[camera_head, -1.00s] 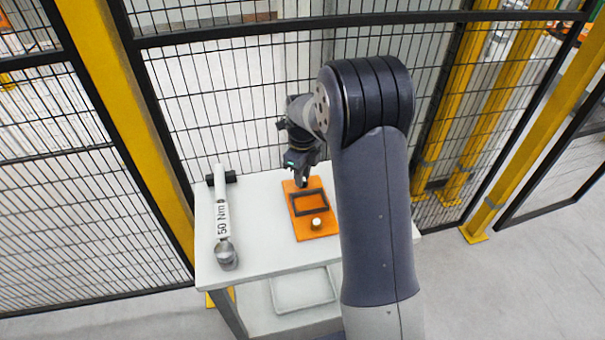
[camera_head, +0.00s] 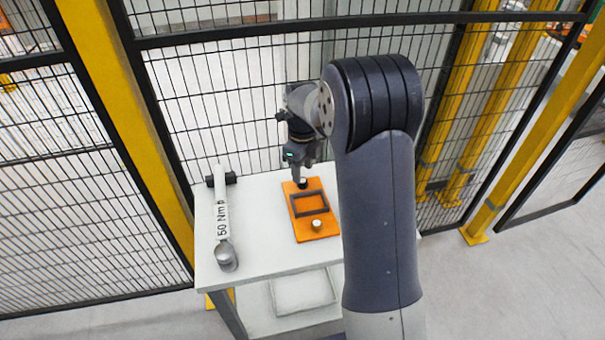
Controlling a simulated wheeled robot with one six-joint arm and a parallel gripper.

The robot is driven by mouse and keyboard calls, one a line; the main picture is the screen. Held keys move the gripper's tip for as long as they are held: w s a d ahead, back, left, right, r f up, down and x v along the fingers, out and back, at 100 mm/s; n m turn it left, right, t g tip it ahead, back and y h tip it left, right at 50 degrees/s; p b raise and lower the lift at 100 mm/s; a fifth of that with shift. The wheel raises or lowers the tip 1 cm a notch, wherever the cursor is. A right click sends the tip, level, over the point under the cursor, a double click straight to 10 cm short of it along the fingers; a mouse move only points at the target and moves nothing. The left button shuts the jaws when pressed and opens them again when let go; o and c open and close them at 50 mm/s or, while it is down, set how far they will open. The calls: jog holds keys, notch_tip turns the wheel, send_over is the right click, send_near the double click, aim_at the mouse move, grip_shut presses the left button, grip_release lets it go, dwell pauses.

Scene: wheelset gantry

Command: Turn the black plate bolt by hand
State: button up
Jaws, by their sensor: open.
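An orange plate (camera_head: 318,233) lies on the white table, with a dark rectangular frame (camera_head: 309,211) on it. A light, silvery round bolt head (camera_head: 316,225) shows at the plate's near end. A small dark round piece (camera_head: 302,183) at the far end looks like the black plate bolt. My gripper (camera_head: 301,176) is open and points down just above this far end. Its fingertips are close to the dark piece; whether they touch it or surround it I cannot tell at this size.
A torque wrench (camera_head: 223,215) marked 50 Nm lies on the left of the white table (camera_head: 262,259). A pale tray (camera_head: 303,289) is on the shelf below. Black mesh fencing and yellow posts stand behind and beside the table.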

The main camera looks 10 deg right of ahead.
aim_at(303, 180)
notch_tip(303, 180, up, 8)
dwell(0.5)
notch_tip(303, 180, down, 11)
jog(key=shift+r, duration=0.1)
dwell(0.4)
dwell(0.3)
